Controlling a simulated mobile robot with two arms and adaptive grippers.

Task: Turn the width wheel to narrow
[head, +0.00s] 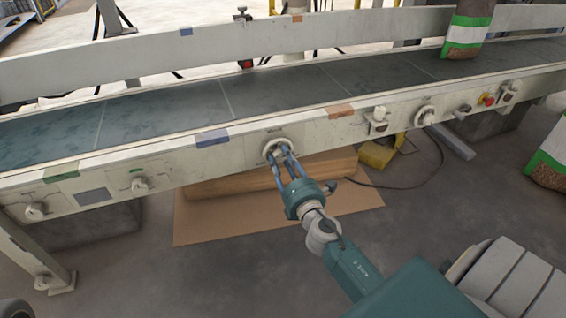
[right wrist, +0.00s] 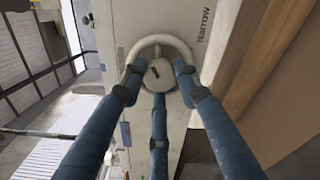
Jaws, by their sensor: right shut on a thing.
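The width wheel (head: 275,139) is a small pale wheel on the front rail of the conveyor, in the middle of the head view. My right gripper (head: 279,154) is at the wheel, its blue fingers shut on it. In the right wrist view the wheel (right wrist: 161,41) shows as a pale ring with a round hub. Two fingers of the gripper (right wrist: 158,84) lie at the sides of the ring and the third points at the hub. The word "Narrow" (right wrist: 290,20) is printed on the panel beside the wheel. My left gripper is not in view.
Other knobs sit along the rail, one to the left (head: 139,185) and one to the right (head: 425,115). A red and yellow button (head: 487,99) is farther right. A filled bag (head: 468,35) stands on the belt (head: 270,92). Cardboard (head: 215,226) lies on the floor below.

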